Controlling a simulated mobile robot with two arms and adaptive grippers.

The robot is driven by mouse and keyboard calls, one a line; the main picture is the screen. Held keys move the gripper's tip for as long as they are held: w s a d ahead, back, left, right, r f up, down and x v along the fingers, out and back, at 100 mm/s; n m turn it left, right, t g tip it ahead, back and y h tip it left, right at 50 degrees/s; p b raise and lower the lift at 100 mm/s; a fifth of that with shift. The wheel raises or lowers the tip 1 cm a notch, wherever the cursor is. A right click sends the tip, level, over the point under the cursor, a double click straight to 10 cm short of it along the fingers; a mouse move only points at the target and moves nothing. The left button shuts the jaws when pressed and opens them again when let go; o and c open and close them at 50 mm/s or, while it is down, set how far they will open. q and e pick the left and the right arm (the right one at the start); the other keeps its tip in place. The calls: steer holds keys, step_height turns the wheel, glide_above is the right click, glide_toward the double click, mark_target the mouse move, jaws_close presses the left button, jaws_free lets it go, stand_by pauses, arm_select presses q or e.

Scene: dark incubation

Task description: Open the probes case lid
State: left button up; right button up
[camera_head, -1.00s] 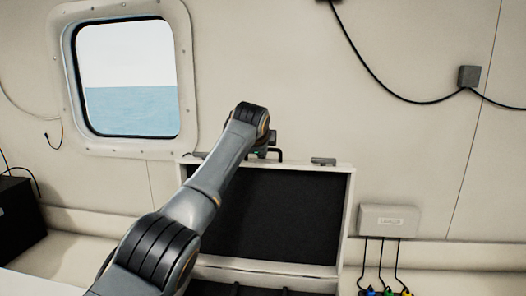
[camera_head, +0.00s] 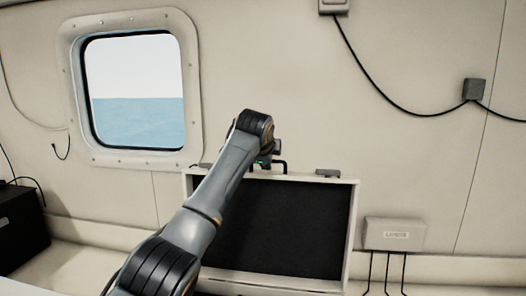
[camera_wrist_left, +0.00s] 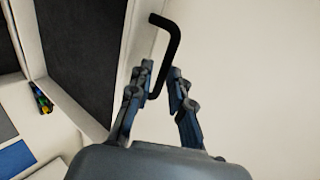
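The probes case lid (camera_head: 278,227) stands upright and open in the head view, its dark lining facing me inside a pale rim. A black bent handle (camera_head: 281,164) is at its top edge. My left arm reaches across the lid, and my left gripper (camera_head: 266,161) is at the handle, mostly hidden by the arm there. In the left wrist view, my left gripper (camera_wrist_left: 160,72) has its fingers apart, one on each side of the black handle (camera_wrist_left: 171,45). A gap shows beside the bar. The case's lower part is out of frame or hidden in the head view. My right gripper is not in view.
A wall with a window (camera_head: 136,90) is behind the case. A pale box (camera_head: 394,234) with hanging cables is to the right. A black box (camera_head: 18,226) is at the far left. A latch (camera_head: 328,173) sits on the lid's top edge.

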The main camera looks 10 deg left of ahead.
arm_select(q)
steer(key=v, duration=0.9)
steer(key=shift+s+r, duration=0.2)
steer(key=shift+s, duration=0.1)
steer(key=shift+f, duration=0.1)
